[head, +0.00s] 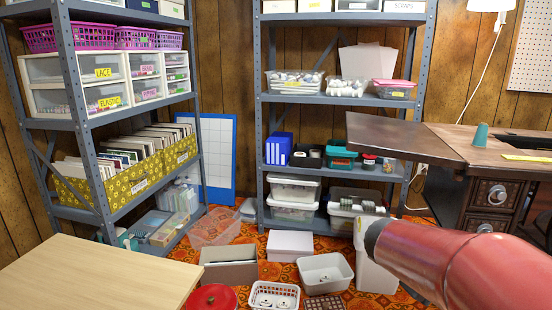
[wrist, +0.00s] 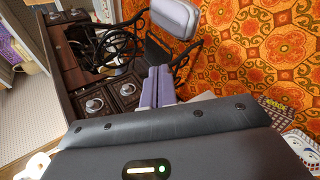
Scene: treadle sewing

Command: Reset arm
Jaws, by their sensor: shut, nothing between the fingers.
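My gripper (wrist: 157,85) shows in the wrist view as two pale purple-grey fingers beyond the dark wrist housing. The fingers are together and hold nothing. They point toward the sewing table, apart from it as far as I can see. In the head view my red arm (head: 470,262) reaches in from the lower right, and my gripper cannot be made out there. The wooden sewing table (head: 400,138) stands at the right with a dark drawer unit (head: 490,190). In the wrist view its drawers (wrist: 95,103) and black ironwork (wrist: 100,45) appear at the upper left.
A pale wooden table (head: 90,275) fills the lower left. Grey shelving stands at the left (head: 75,100) and back (head: 262,120). On the orange patterned floor are a grey box (head: 228,274), a white bin (head: 325,272) and a red round lid (head: 210,298). A teal cone (head: 480,135) stands on the sewing table.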

